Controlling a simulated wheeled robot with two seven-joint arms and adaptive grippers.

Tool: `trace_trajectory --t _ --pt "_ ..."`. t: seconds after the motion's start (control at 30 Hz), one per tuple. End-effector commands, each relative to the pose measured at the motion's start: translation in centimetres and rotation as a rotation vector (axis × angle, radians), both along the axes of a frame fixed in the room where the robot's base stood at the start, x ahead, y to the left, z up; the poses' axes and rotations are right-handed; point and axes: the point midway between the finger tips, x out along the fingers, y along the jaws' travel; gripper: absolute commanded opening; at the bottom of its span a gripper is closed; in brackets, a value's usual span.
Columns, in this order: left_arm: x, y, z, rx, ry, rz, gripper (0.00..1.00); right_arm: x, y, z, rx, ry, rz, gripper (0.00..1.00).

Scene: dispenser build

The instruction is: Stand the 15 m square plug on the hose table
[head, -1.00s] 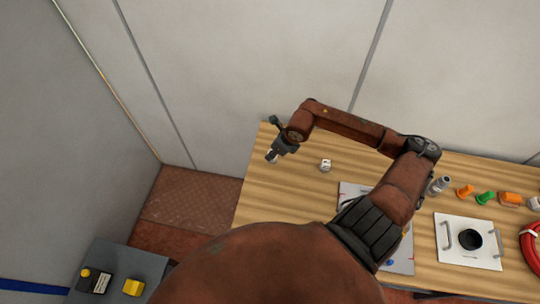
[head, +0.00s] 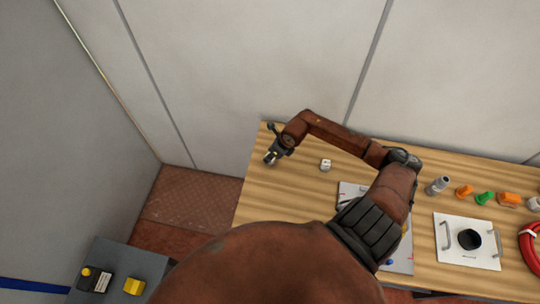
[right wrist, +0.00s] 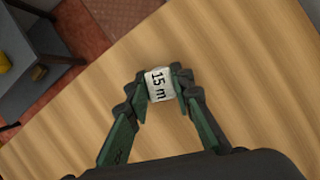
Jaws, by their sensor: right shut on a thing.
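The 15 m square plug (right wrist: 159,85) is a small white block with "15 m" in black on its face. In the right wrist view it sits between the two fingertips of my right gripper (right wrist: 160,86), which is shut on it. In the head view my right gripper (head: 271,158) is over the left end of the wooden hose table (head: 256,200), near its left edge. I cannot tell whether the plug touches the wood. My left gripper is not in view.
A small white cube (head: 326,165) stands on the table right of the gripper. A white plate with handles (head: 450,220), a grey fitting (head: 438,186), orange and green parts (head: 485,198) and a red hose (head: 530,250) lie farther right. A grey stand (head: 125,262) is lower left.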

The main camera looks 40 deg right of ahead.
Motion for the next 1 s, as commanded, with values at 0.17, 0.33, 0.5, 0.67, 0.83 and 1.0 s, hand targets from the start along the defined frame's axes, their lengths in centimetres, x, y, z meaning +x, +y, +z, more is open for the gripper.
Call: trace_trajectory --t 0.17,0.33,0.5,0.67,0.83,1.0 --pt "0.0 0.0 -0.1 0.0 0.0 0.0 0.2 0.0 0.0 -0.1 0.0 0.0 0.0 0.31" --pt "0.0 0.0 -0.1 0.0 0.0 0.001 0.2 0.0 0.0 -0.1 0.0 0.0 -0.001 0.39" --pt "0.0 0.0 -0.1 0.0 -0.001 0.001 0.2 0.0 0.0 -0.1 0.0 0.0 -0.001 0.39" --pt "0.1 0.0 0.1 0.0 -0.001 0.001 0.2 -0.1 -0.1 0.6 -0.001 0.0 0.0 0.39" --pt "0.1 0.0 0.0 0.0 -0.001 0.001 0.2 -1.2 -0.5 3.1 -0.004 0.0 0.002 0.39" --pt "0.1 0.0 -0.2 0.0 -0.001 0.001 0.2 -2.6 -0.9 6.5 -0.004 0.0 0.001 0.39"
